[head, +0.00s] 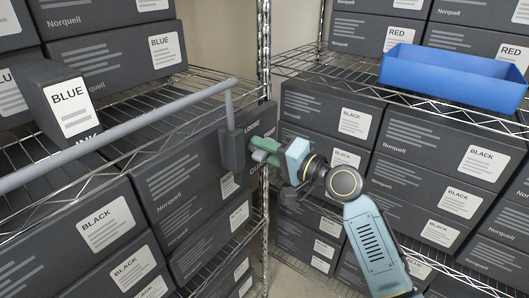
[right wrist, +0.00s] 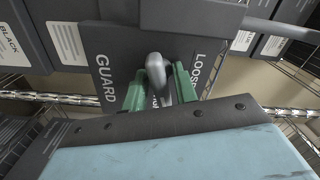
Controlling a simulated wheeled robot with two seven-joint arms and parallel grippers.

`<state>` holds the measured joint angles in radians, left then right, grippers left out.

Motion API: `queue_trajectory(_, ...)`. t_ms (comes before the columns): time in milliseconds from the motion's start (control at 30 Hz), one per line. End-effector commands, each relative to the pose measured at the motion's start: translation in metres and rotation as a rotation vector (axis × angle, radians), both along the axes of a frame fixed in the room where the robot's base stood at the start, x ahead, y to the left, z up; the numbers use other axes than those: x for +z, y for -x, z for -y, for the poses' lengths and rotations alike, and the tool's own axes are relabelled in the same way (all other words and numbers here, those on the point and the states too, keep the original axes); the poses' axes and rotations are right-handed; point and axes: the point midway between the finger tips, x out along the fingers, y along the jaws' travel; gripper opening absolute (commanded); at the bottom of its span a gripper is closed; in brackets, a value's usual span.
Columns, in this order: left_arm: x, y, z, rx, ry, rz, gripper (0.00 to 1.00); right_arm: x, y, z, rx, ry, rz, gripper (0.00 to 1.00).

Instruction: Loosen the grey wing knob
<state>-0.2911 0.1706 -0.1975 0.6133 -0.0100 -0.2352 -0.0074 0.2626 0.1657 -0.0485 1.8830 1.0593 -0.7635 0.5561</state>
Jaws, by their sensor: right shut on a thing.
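The grey wing knob (right wrist: 157,72) stands out from a dark plate (right wrist: 118,78) in the right wrist view. The plate carries the words GUARD and LOOSE, the latter partly cut off from sight. My right gripper (right wrist: 160,88) has green fingers, one on each side of the knob, and is shut on it. In the head view my right gripper (head: 262,150) reaches the plate (head: 262,116) from the right, and its fingers mostly hide the knob. My left gripper is in neither view.
A long grey guard bar (head: 120,132) runs across the left shelf to a dark bracket (head: 232,150) beside my gripper. Dark ink boxes (head: 185,180) fill the shelves. A blue bin (head: 450,80) sits on the right shelf. A chrome post (head: 264,50) stands just behind the plate.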

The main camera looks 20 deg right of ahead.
Motion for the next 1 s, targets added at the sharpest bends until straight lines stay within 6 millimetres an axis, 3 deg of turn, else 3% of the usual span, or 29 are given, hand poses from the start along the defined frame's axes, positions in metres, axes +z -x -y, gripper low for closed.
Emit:
queue_trajectory(67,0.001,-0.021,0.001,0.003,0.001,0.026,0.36,-0.003,0.000,0.001,0.000,0.063,0.046,0.06)
queue_trajectory(500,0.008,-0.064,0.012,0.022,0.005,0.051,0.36,-0.002,0.000,0.001,0.001,0.394,0.303,0.06)
queue_trajectory(1000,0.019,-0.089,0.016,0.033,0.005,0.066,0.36,-0.001,0.000,0.001,0.001,0.758,0.587,0.06)
